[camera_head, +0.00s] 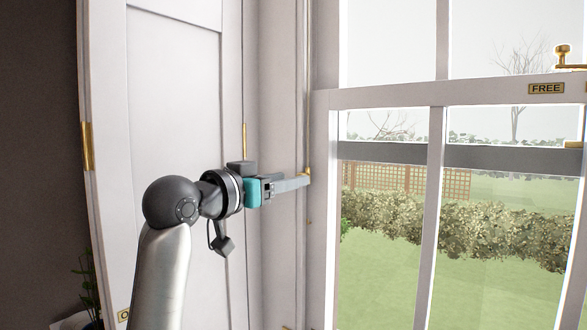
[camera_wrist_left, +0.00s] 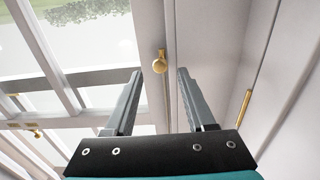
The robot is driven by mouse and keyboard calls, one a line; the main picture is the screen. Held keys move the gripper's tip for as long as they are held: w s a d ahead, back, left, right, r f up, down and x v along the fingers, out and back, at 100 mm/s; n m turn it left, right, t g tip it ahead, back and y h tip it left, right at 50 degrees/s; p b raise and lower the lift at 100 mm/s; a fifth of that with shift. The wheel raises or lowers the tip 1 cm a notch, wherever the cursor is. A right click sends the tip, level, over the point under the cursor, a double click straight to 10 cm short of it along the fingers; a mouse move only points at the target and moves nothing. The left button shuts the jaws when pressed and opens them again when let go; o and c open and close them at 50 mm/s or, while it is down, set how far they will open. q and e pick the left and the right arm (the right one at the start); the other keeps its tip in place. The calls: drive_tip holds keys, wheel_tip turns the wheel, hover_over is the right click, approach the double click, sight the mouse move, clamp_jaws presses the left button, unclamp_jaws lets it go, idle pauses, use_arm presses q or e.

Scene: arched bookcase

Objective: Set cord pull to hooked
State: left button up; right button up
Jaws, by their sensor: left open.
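A brass cord pull (camera_head: 308,173) hangs at the window's left frame in the head view, partly covered by my fingertips. In the left wrist view a brass knob (camera_wrist_left: 160,64), which looks like the same pull, sits ahead between my two fingertips. My left gripper (camera_head: 302,181) is open, its fingers pointing right at the frame. It also shows open in the wrist view (camera_wrist_left: 158,75), with a gap around the knob. I cannot tell if the fingers touch it. A thin cord (camera_head: 308,80) runs down the frame. No hook is clearly visible.
A tall white shutter (camera_head: 175,60) with brass hinges stands left of the window. A plant (camera_head: 88,285) stands at lower left.

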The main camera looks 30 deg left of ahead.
use_arm(q)
drive_tip(key=shift+w+d, duration=0.1)
drive_tip(key=shift+w, duration=1.3)
drive_tip(key=shift+c, duration=0.2)
clamp_jaws()
drive_tip(key=shift+f, duration=0.15)
